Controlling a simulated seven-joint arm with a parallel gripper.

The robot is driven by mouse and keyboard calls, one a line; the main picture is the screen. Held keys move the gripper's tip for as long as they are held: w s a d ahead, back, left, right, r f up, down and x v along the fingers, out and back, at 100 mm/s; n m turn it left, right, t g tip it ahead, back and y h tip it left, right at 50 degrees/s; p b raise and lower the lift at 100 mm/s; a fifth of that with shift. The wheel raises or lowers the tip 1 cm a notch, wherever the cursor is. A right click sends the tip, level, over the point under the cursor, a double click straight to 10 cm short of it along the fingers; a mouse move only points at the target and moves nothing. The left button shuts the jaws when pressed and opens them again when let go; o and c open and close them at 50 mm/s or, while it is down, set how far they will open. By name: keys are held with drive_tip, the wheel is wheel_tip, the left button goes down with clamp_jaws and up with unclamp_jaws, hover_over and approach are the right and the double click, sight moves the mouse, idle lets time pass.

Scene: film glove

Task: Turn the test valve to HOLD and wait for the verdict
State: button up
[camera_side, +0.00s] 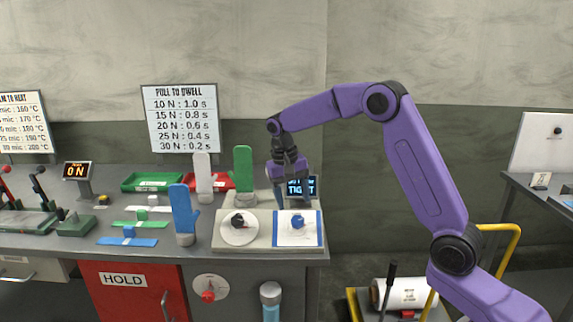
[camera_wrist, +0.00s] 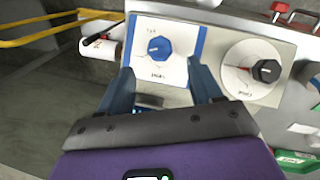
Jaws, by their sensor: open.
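A blue knob (camera_side: 297,222) sits on a white plate with blue edges, on the right of the grey test panel (camera_side: 262,243). In the wrist view the blue knob (camera_wrist: 159,48) is upper middle, with small labels above and below it too blurred to read surely. A black knob (camera_side: 238,221) on a round white dial sits to its left; it is at the right in the wrist view (camera_wrist: 266,71). A dark display (camera_side: 302,187) behind shows "TIGHT" under a line partly hidden by my gripper. My gripper (camera_wrist: 163,88) is open and empty, apart from the blue knob.
Blue (camera_side: 183,213), white (camera_side: 203,177) and green (camera_side: 243,172) hand forms stand left of and behind the panel. A green tray (camera_side: 152,182) lies farther back. A red HOLD bin (camera_side: 133,290) and a red knob (camera_side: 208,296) are below on the bench front. The bench ends just right of the panel.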

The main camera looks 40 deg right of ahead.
wheel_tip(320, 180, up, 10)
drive_tip(key=w+a, duration=0.1)
drive_tip(key=shift+a+r, duration=0.25)
idle(0.4)
drive_tip(key=s+a+f+n+t, duration=0.1)
drive_tip(key=s+a+f+n, duration=0.1)
drive_tip(key=s+a+n, duration=0.55)
drive_tip(key=s+a+f+n, duration=0.2)
drive_tip(key=s+a, duration=0.2)
drive_tip(key=s, duration=0.6)
drive_tip(key=s+d+f+n, duration=0.1)
drive_tip(key=s+f+n, duration=0.1)
drive_tip(key=s, duration=0.4)
drive_tip(key=s+d+f+n+y, duration=0.1)
drive_tip(key=s+d+f+n, duration=0.1)
drive_tip(key=s, duration=0.5)
drive_tip(key=s+d+f+n+y, duration=0.1)
drive_tip(key=s+f+n, duration=0.1)
drive_tip(key=s+n, duration=0.2)
drive_tip(key=s, duration=0.3)
drive_tip(key=shift+s+d+f+n, duration=0.2)
drive_tip(key=shift+s+d+n, duration=0.05)
drive_tip(key=shift+n, duration=0.1)
idle(0.5)
